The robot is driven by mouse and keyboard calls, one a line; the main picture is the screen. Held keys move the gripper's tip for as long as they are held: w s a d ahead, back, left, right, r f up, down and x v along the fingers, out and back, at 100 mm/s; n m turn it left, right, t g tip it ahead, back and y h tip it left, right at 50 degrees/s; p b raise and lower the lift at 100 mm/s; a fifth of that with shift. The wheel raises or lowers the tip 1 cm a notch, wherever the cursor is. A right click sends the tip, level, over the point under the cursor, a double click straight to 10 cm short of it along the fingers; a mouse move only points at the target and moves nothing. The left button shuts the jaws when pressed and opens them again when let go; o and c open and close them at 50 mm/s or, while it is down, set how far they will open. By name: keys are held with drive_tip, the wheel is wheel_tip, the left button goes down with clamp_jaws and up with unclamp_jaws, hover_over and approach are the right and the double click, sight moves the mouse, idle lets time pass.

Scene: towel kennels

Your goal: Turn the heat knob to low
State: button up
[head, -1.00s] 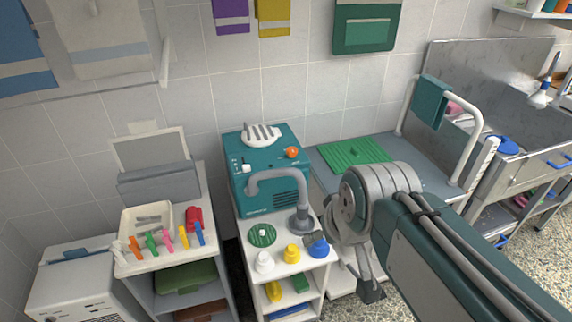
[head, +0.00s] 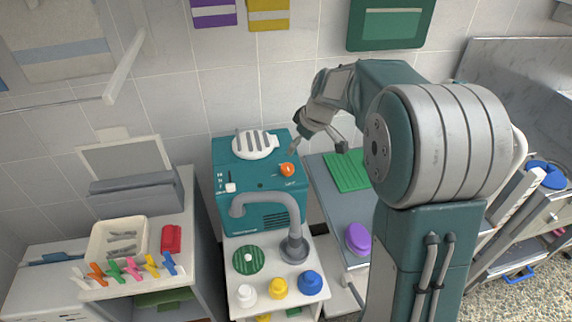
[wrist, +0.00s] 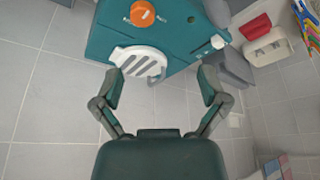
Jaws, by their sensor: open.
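The heat knob is the orange knob (head: 287,170) on the sloped top of the teal dryer box (head: 262,215). In the wrist view the orange knob (wrist: 142,13) sits at the top, left of centre, with a white mark on it. A white slotted vent (head: 255,145) lies beside it on the box; it also shows in the wrist view (wrist: 138,62). A white slider (head: 230,187) is at the box's left front. My gripper (head: 317,148) is open and empty, up and to the right of the knob, apart from it. Its two fingers (wrist: 160,90) show in the wrist view.
A grey hose (head: 265,200) arches in front of the box. White, yellow and blue bottles (head: 279,288) stand before it. A green mat (head: 347,171) and a purple item (head: 358,239) are to the right. A tray with clips (head: 120,240) is at left.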

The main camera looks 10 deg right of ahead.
drive_tip(key=n, duration=0.1)
approach(288, 166)
drive_tip(key=x, duration=1)
drive_tip(key=shift+r, duration=0.1)
drive_tip(key=c, duration=1.2)
